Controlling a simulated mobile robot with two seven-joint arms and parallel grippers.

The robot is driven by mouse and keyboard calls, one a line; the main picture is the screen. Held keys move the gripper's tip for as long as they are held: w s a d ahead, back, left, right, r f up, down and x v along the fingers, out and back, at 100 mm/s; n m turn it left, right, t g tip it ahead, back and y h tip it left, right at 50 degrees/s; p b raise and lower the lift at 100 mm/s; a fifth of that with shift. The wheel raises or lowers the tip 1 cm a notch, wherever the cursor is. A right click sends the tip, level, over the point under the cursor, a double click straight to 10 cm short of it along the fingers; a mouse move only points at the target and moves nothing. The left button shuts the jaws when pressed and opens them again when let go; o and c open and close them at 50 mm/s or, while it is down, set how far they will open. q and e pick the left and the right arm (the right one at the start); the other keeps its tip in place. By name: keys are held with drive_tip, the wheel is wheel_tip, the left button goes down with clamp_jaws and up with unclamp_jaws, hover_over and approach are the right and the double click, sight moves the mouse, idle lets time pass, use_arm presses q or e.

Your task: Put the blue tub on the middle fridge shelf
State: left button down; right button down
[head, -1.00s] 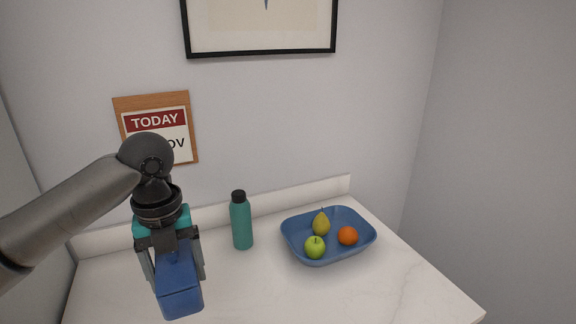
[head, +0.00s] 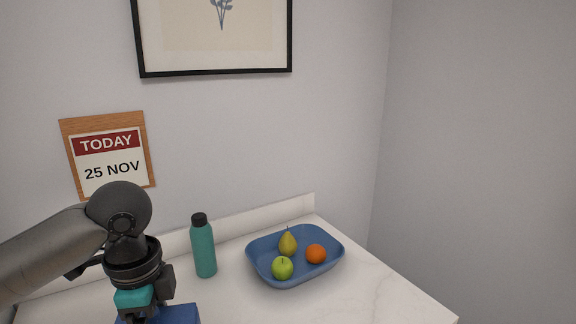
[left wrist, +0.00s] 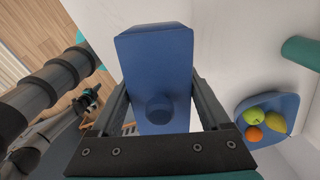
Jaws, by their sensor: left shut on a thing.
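My left gripper (head: 142,310) is at the bottom left of the head view, low over the counter. It is shut on the blue tub (left wrist: 157,65), which sits between the two fingers in the left wrist view. Only a small part of the tub (head: 184,315) shows at the bottom edge of the head view; the rest is cut off or behind the gripper. A round knob-like shape shows on the tub's near face. No fridge or shelf is recognisable in these views.
A teal bottle (head: 203,247) stands on the white counter (head: 375,295), right of my left gripper. Farther right is a blue bowl (head: 300,277) with a pear, a green apple and an orange. A calendar (head: 110,155) and a framed picture (head: 215,72) hang on the wall. The counter's right front is clear.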

use_arm(q)
drive_tip(key=n, duration=0.2)
drive_tip(key=d+f+n+b, duration=0.1)
drive_tip(key=n, duration=0.1)
drive_tip(key=shift+s+d+f, duration=0.1)
drive_tip(key=shift+s+f, duration=0.05)
drive_tip(key=shift+s, duration=0.25)
drive_tip(key=n, duration=0.2)
drive_tip(key=s+d+f+n+b, duration=0.1)
drive_tip(key=n, duration=0.1)
drive_tip(key=shift+f, duration=0.1)
drive_tip(key=n, duration=0.2)
drive_tip(key=s+d+f+n+b, duration=0.1)
drive_tip(key=n, duration=0.4)
drive_tip(key=shift+s+d+f+b, duration=0.3)
drive_tip(key=shift+d+f+b, duration=0.05)
drive_tip(key=shift+f+b, duration=0.05)
